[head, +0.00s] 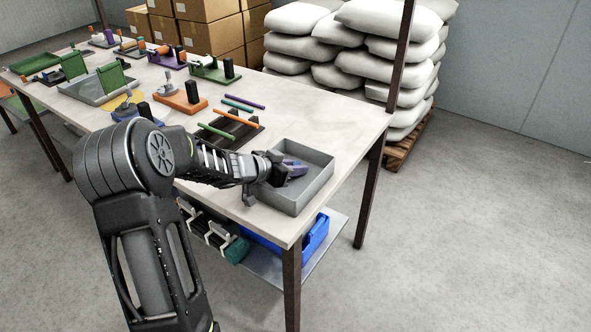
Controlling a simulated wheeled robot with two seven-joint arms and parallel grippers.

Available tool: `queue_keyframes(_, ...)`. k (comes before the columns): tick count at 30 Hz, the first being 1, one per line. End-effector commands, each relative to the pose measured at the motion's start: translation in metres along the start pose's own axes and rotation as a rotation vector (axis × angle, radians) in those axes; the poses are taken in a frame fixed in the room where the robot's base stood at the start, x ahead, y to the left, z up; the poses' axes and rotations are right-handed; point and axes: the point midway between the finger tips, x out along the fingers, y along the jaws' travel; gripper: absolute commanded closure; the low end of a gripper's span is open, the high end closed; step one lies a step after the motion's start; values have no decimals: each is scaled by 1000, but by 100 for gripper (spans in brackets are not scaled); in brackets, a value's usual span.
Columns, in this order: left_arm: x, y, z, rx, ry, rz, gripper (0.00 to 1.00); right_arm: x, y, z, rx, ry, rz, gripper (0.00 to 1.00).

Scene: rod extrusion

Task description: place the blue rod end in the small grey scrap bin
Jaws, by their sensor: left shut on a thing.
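The small grey scrap bin (318,184) is a shallow open tray at the near right corner of the workbench. My left gripper (282,172) reaches in over the bin's left side from the left. It is shut on the blue rod end (296,168), which looks blue-violet and shows just beyond the fingers, inside the bin's outline. I cannot tell whether the rod end touches the bin floor. The fingers and wrist hide part of it and part of the bin's left wall. My right gripper is not in view.
The workbench (340,122) is bare behind the bin. A dark tray with green and orange rods (236,117) lies left of the bin, with an orange fixture (180,102) farther back. A blue crate (315,236) sits on the lower shelf. White sacks (375,60) are stacked behind.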

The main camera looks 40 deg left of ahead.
Motion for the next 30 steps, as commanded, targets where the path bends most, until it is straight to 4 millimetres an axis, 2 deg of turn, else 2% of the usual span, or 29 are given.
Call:
queue_keyframes(9, 2, 0, 4, -1, 0, 0, 100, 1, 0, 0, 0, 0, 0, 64)
queue_keyframes(10, 2, 0, 3, -1, 0, 0, 79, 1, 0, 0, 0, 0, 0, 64)
queue_keyframes(17, 2, 0, 3, 0, 0, 0, 60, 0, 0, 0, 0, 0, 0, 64)
queue_keyframes(26, 1, 0, 2, 0, 0, 0, 60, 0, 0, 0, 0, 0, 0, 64)
queue_keyframes(30, -6, -1, -2, 0, -1, -1, 60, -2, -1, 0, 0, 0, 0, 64)
